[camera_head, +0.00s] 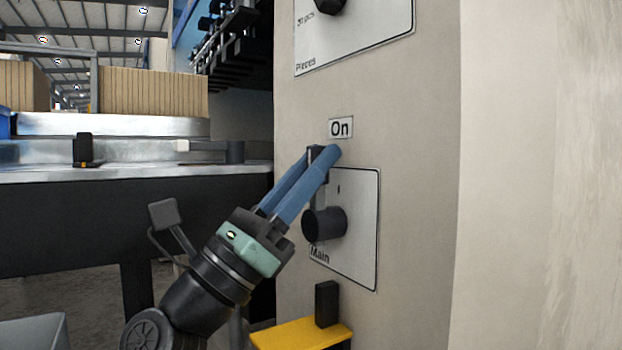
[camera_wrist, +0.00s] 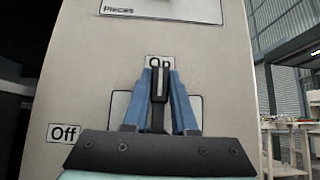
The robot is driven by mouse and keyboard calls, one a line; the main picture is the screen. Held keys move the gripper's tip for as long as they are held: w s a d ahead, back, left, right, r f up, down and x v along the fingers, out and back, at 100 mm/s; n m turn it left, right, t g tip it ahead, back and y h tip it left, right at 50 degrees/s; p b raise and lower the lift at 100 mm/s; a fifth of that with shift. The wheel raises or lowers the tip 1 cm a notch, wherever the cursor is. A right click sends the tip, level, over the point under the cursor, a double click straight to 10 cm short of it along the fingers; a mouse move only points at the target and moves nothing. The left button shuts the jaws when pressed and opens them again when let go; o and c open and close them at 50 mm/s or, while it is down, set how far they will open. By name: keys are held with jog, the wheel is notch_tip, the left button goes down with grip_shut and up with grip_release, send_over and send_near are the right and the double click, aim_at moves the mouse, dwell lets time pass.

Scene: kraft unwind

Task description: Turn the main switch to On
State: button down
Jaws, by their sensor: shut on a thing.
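The main switch (camera_head: 323,224) is a black round knob with a lever on a pale plate marked Main (camera_head: 358,245). Its lever stands upright, its top just below the On label (camera_head: 340,128). My gripper (camera_head: 319,158) has blue fingers and comes from the lower left. The fingers are shut on the upper part of the lever. In the wrist view the dark lever (camera_wrist: 159,82) shows between the two fingers and points at the On label, which it partly covers. The Off label (camera_wrist: 63,133) is at the left. The knob is hidden there behind my gripper.
A plate marked Pieces (camera_head: 372,38) with another black knob is above. A yellow ledge (camera_head: 300,336) with a black block (camera_head: 327,303) is below the switch. A metal-topped table (camera_head: 130,172) stands at the left. The cabinet face to the right is bare.

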jog(key=shift+d, duration=0.1)
jog(key=c, duration=0.7)
grip_release()
jog(key=p+v, duration=0.1)
jog(key=v, duration=0.6)
jog(key=shift+s+a+f+p, duration=0.15)
jog(key=shift+a+f+p, duration=0.05)
jog(key=shift+p, duration=0.1)
